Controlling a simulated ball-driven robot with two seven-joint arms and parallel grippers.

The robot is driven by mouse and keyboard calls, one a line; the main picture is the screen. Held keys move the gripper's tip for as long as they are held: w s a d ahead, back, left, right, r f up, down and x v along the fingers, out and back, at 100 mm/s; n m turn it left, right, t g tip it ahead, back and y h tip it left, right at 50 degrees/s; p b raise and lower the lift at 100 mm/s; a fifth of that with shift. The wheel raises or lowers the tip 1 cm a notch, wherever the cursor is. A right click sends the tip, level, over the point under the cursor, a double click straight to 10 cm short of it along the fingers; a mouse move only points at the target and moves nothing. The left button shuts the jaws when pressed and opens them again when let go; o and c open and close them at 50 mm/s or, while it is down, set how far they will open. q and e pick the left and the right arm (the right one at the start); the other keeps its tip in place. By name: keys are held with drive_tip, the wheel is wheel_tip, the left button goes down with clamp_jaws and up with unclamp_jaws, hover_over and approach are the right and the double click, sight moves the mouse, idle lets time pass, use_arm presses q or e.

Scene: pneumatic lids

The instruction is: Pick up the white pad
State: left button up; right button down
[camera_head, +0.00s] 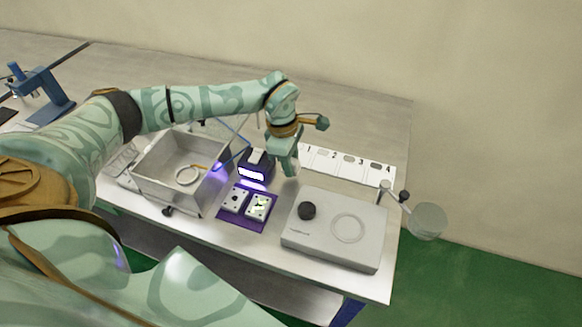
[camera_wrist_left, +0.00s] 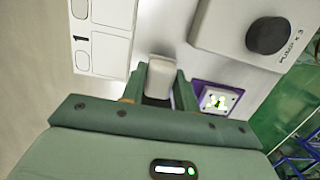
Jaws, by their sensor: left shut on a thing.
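The white pad (camera_wrist_left: 160,76) is a small pale block with rounded edges. In the left wrist view it sits between the two green fingers of my left gripper (camera_wrist_left: 160,90), which is shut on it. In the head view my left gripper (camera_head: 288,160) points down over the table, between the dark device with a lit front and the grey-white box. The pad is hard to make out there. Whether the pad touches the table is not clear. My right gripper is not in view.
A numbered white strip (camera_head: 347,166) lies behind the gripper. The grey-white box (camera_head: 335,255) with a black knob stands to the right. A purple mat (camera_head: 234,220) bears two white blocks. The dark device (camera_head: 256,166) and a metal tray (camera_head: 160,192) are to the left.

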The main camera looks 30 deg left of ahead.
use_arm(q)
drive_tip(key=s+a+r+p, duration=0.1)
drive_tip(key=s+r, duration=0.8)
drive_tip(key=s, duration=0.4)
drive_tip(key=shift+s+r, duration=0.25)
drive_tip(key=shift+s, duration=0.15)
